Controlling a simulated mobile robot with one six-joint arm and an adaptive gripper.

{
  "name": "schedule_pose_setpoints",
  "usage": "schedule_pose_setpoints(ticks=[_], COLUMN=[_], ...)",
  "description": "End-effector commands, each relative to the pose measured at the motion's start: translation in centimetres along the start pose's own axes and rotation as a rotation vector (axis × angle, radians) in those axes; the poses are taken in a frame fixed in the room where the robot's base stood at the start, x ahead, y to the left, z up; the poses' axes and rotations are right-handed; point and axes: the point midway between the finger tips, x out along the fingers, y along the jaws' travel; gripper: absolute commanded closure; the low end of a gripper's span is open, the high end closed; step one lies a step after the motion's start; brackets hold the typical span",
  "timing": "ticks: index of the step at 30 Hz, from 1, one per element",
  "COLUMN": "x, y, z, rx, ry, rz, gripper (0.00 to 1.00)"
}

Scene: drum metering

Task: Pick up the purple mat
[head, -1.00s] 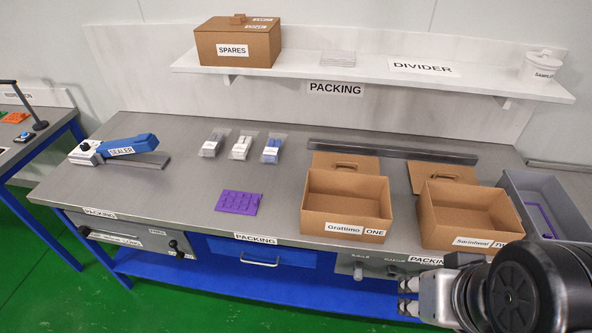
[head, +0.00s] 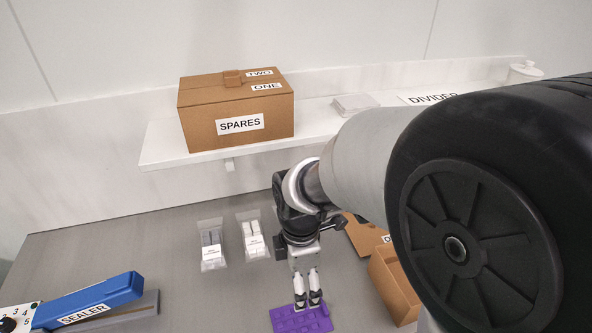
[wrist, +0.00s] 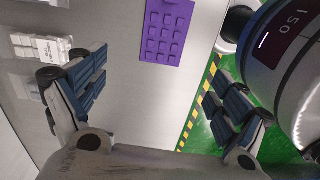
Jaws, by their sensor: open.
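The purple mat (head: 300,319) lies flat on the grey bench, partly cut off by the bottom edge of the head view. In the wrist view the mat (wrist: 167,31) shows several raised pads and lies ahead of the jaws, towards the top. My gripper (head: 308,303) points down over the mat in the head view, its fingertips overlapping the mat's far edge in the picture. Whether the fingertips touch the mat cannot be told.
Small clear packets (head: 212,245) lie on the bench left of the arm. A blue sealer (head: 90,302) stands at the lower left. A cardboard box (head: 393,287) stands right of the mat, partly behind my arm. A shelf with the SPARES box (head: 237,115) is behind.

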Motion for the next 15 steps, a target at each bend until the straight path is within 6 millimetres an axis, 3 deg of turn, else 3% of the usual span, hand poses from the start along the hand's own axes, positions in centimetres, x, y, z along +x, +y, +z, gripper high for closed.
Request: schedule_pose_setpoints(ticks=[5,15], x=[2.5,9.9], y=[0.2,0.0], z=[-0.5,-0.4], rx=[-0.063,-0.059], ry=[-0.002,-0.002], rz=[-0.016,-0.017], gripper=[0.00,0.00])
